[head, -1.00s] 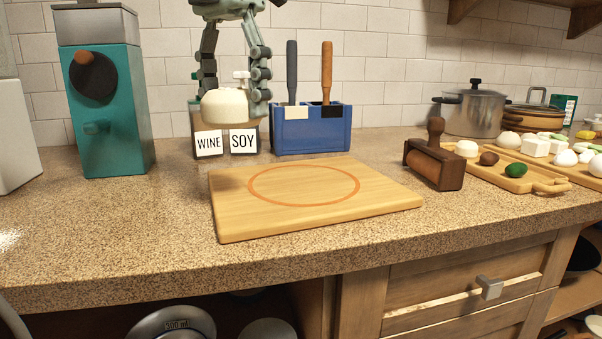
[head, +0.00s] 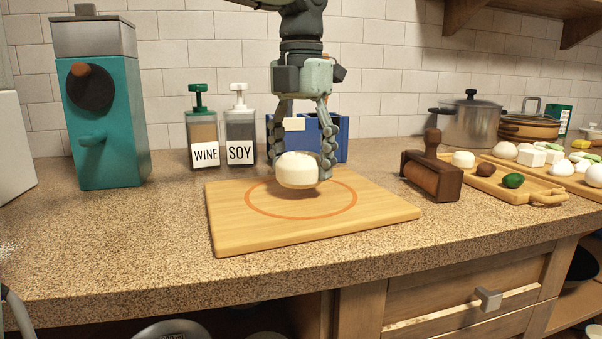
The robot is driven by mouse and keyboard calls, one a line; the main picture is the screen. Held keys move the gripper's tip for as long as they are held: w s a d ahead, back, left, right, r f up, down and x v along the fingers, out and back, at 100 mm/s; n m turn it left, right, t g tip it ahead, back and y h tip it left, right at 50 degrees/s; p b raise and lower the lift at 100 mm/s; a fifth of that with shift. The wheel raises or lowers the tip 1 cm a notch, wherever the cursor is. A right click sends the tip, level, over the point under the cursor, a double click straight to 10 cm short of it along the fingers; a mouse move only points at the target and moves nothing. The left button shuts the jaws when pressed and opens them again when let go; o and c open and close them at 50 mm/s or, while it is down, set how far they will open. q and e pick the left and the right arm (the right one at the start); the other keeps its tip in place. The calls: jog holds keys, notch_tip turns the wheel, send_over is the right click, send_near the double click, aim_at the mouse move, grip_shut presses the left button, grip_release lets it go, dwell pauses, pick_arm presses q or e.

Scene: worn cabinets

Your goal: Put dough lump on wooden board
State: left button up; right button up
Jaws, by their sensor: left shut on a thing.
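The dough lump (head: 297,171) is pale cream and rounded. My left gripper (head: 303,175) comes down from above and is shut on it, with fingers on both sides. The wooden board (head: 375,213) lies flat on the counter and has an orange ring (head: 252,206) marked on it. The lump is over the ring, seemingly just above the board, with a dark shadow under it. Whether it touches the wood is hard to tell. My right gripper is not in view.
Wine (head: 203,136) and soy (head: 240,134) bottles stand behind the board. A blue holder (head: 341,140) is partly hidden behind my gripper. A teal grinder (head: 103,120) stands left. A wooden roller tool (head: 432,174) and a tray (head: 546,198) of food stand right.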

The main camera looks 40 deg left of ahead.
pick_arm(q)
jog(key=shift+f, duration=1.1)
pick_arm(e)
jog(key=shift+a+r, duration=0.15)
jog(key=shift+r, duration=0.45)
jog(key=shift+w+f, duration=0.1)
pick_arm(q)
jog(key=o, duration=1.3)
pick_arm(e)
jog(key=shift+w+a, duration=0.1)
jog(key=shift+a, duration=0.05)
